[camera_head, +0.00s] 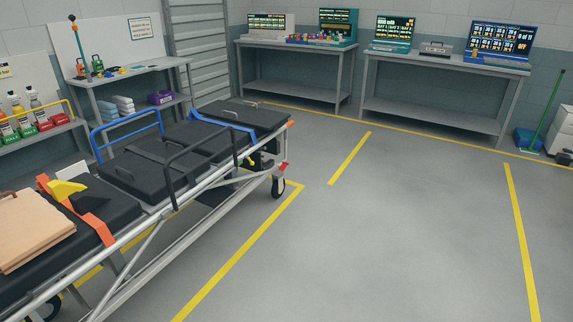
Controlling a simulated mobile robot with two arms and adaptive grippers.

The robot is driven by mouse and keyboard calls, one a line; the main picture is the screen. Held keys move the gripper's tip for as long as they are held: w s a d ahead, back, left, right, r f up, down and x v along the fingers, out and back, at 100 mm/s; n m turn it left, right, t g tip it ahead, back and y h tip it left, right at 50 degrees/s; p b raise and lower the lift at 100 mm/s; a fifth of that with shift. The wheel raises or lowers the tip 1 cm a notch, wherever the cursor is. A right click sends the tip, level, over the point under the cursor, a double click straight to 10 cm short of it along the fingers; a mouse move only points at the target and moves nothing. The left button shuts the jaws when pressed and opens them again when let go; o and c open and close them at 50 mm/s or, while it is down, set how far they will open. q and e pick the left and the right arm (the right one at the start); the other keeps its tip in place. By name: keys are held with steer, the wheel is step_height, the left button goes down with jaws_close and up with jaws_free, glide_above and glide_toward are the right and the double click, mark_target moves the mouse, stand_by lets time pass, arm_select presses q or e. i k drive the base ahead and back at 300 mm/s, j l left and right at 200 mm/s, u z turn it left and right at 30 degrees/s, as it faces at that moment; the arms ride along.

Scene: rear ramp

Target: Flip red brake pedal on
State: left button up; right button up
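A wheeled stretcher (160,178) with black pads and a silver frame runs from the lower left to the middle of the head view. A small red part (284,167), which looks like the brake pedal, sits at its far end just above a black caster wheel (278,187). It is too small to tell which way it is flipped. Neither of my grippers shows in this view.
Yellow lines (240,249) mark the grey floor, which is clear right of the stretcher. A table with laptops (445,63) stands at the back right, another bench (297,45) left of it. Shelves with bottles (35,127) stand at left. A green broom (551,110) is at right.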

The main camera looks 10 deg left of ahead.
mark_target(284, 167)
steer(key=i+z, duration=0.1)
steer(key=i, duration=1.85)
steer(key=i+l, duration=0.15)
steer(key=i, duration=0.85)
steer(key=i+l+u, duration=0.1)
steer(key=i+u, duration=0.35)
steer(key=i+l+u, duration=0.45)
steer(key=i, duration=0.2)
steer(key=i+l+u, duration=0.4)
steer(key=i+j, duration=0.05)
